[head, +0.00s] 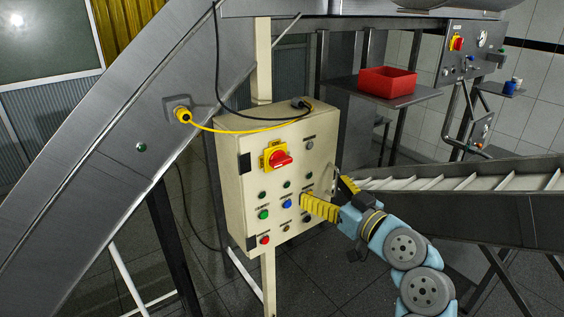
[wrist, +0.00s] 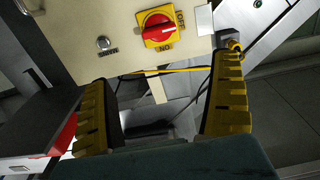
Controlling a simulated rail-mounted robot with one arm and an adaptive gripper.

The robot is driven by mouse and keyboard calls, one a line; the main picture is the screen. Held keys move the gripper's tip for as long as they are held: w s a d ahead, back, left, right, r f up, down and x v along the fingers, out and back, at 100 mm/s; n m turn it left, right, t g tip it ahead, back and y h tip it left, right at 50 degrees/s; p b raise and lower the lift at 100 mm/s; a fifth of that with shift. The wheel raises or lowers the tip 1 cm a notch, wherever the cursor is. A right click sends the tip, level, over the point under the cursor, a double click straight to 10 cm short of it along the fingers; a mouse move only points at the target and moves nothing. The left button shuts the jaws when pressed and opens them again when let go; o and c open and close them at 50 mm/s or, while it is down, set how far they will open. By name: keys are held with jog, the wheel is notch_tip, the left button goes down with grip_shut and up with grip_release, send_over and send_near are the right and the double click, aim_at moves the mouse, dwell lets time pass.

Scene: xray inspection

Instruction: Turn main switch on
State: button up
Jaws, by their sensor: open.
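The main switch (head: 277,157) is a red rotary knob on a yellow plate, high on the front of a cream control box. In the wrist view the main switch (wrist: 158,27) shows near the top, with ON and OFF lettering on its plate. My gripper (head: 312,205) is in front of the box, lower and to the right of the switch. In the wrist view my gripper (wrist: 162,98) has its two yellow fingers wide apart with nothing between them. The switch lies beyond the fingertips and is not touched.
The cream control box (head: 232,173) carries several push buttons below the switch. A yellow cable (head: 240,130) runs from the conveyor's side to the box top. A red bin (head: 387,82) sits on a shelf behind. A slatted conveyor (head: 450,183) lies at the right.

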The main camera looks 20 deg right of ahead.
aim_at(284, 162)
jog(key=shift+p+x, duration=0.85)
jog(key=shift+x, duration=7.05)
jog(key=shift+w, duration=0.1)
jog(key=c, duration=1.2)
